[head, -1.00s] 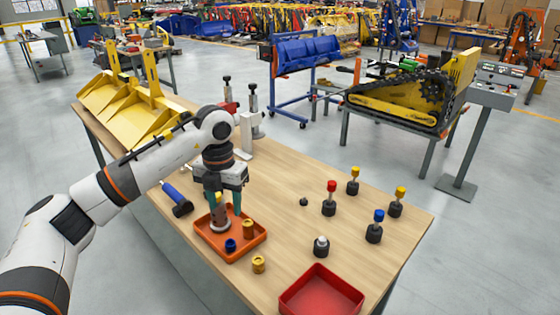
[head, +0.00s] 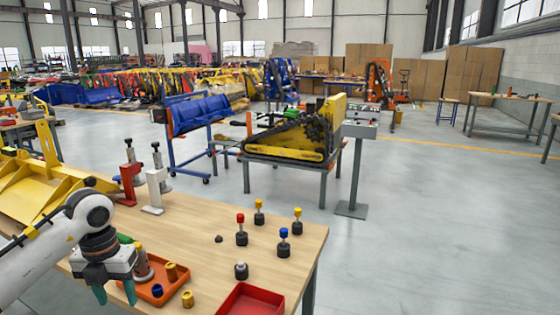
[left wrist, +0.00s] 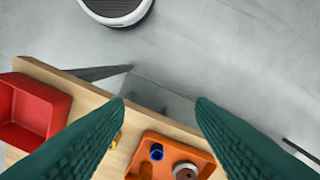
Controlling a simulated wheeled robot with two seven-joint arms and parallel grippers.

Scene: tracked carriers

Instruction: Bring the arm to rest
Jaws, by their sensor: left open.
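My left gripper (head: 115,290) is open and empty, with teal fingers, at the lower left of the head view. It is just left of the orange tray (head: 128,298), which it partly hides. In the left wrist view the two fingers (left wrist: 160,108) stand wide apart with nothing between them. The tray, also in that view (left wrist: 178,137), lies beyond them. My right gripper is not in view.
A yellow piece (head: 187,299) stands on the wooden table (head: 200,262) beside the tray. A red tray (head: 250,301) is at the front edge. Several dark-based pieces with coloured tops, one red-topped (head: 241,230), stand farther right. Red and white stands (head: 154,190) are at the back.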

